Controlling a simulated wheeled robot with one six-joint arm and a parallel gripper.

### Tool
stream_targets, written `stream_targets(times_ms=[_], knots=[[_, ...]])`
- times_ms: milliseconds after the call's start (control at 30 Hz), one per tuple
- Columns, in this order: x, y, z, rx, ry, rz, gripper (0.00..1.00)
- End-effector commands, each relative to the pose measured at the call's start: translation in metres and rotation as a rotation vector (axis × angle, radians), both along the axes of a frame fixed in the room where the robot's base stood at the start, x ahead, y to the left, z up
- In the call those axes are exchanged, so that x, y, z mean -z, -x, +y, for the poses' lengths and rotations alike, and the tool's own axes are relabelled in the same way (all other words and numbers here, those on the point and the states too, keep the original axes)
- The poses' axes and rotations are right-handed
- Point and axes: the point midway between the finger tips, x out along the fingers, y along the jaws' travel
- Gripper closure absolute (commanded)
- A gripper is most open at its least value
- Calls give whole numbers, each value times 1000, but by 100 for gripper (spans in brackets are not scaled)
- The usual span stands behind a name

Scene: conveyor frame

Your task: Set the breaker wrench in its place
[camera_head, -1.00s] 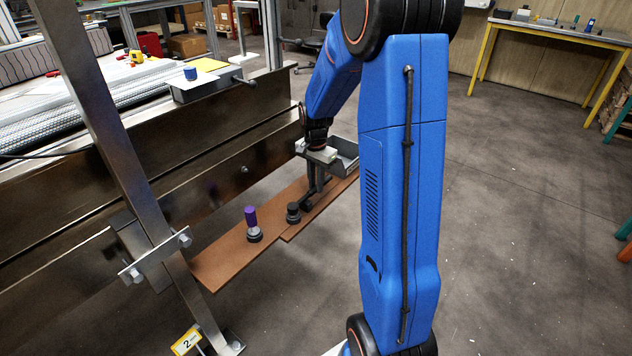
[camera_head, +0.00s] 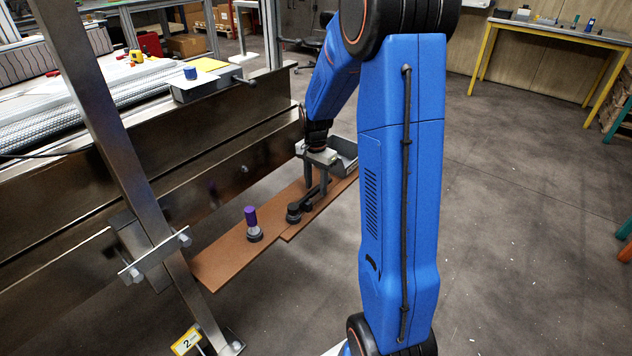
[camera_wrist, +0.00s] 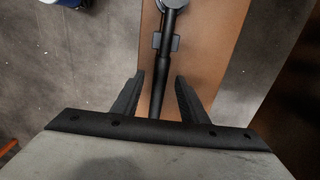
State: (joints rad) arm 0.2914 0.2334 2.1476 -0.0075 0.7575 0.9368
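The breaker wrench (camera_head: 314,195) is a dark bar with a thick round head, lying along the brown board. In the wrist view its round head (camera_wrist: 174,4) is at the top edge, partly cut off, and its handle runs down between my fingers. A dark block (camera_wrist: 166,42) sits at the handle below the head; I cannot tell whether it belongs to the wrench or to a holder. My gripper (camera_wrist: 158,82) is open, with one finger on each side of the handle and a gap on both sides. In the head view my gripper (camera_head: 316,183) is low over the board.
A purple-topped cylinder (camera_head: 251,220) stands on the board (camera_head: 222,262), left of the wrench. A grey tray (camera_head: 346,150) is behind my gripper. The metal conveyor frame (camera_head: 190,165) runs along the board's left side. Open floor (camera_head: 520,220) lies to the right.

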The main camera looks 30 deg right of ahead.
Motion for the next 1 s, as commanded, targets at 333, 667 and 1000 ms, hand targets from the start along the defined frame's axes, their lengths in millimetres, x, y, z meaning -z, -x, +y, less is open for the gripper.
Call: stream_targets(times_ms=[333,667,1000], knots=[[-39,-1,0,0,1,-4,60],[-106,-1,0,0,1,-5,60],[-161,0,1,0,1,-3,60]])
